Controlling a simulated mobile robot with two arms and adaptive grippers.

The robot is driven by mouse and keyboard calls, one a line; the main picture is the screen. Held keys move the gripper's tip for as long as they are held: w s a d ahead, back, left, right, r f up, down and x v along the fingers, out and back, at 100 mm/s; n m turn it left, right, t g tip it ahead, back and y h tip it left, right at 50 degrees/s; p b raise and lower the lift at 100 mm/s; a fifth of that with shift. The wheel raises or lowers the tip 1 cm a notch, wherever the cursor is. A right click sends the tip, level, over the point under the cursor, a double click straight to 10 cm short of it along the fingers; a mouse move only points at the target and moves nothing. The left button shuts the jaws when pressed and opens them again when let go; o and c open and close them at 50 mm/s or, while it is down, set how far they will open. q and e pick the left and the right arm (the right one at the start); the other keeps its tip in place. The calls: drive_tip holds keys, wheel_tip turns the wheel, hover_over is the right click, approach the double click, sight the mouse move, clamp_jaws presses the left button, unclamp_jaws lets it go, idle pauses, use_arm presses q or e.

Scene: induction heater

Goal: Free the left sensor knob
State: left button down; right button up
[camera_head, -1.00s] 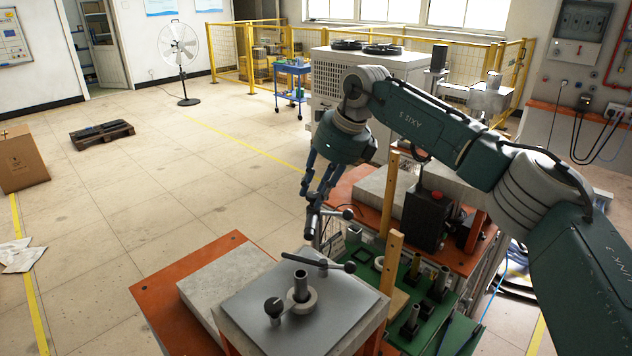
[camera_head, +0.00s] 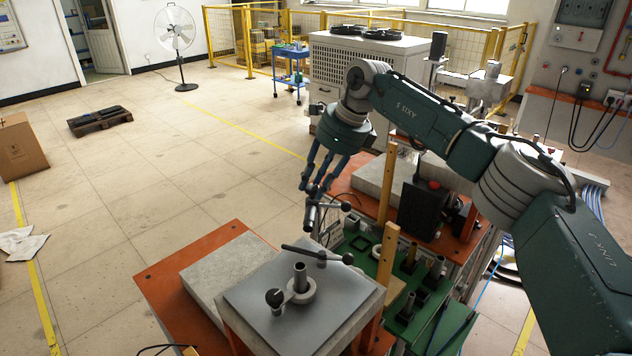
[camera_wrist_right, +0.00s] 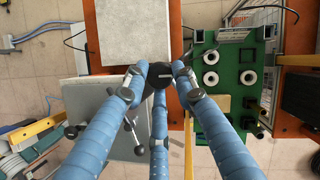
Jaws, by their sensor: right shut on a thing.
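My right gripper (camera_head: 311,186) hangs down from the upper middle in the head view. Its blue fingers come together at the top of a metal lever post (camera_head: 312,217), beyond the grey-topped unit. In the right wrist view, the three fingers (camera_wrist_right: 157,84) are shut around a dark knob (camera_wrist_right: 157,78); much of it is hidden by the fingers. I cannot tell for certain that it is the left sensor knob. Another black ball knob (camera_head: 274,297) stands on the grey plate (camera_head: 330,309), beside an upright metal tube (camera_head: 299,276). My left gripper is not in view.
A lever with a black ball end (camera_head: 348,259) crosses above the plate. A wooden post (camera_head: 388,262) and a green fixture board (camera_head: 360,243) with several pegs stand to the right. A black box (camera_head: 424,212) stands behind them. Open floor lies to the left.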

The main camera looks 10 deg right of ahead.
drive_tip(key=o, duration=1.1)
drive_tip(key=shift+w+r, duration=0.15)
drive_tip(key=shift+r, duration=0.1)
drive_tip(key=shift+o, duration=0.3)
drive_tip(key=shift+f, duration=0.1)
drive_tip(key=v, duration=1.2)
drive_tip(key=shift+f, duration=0.1)
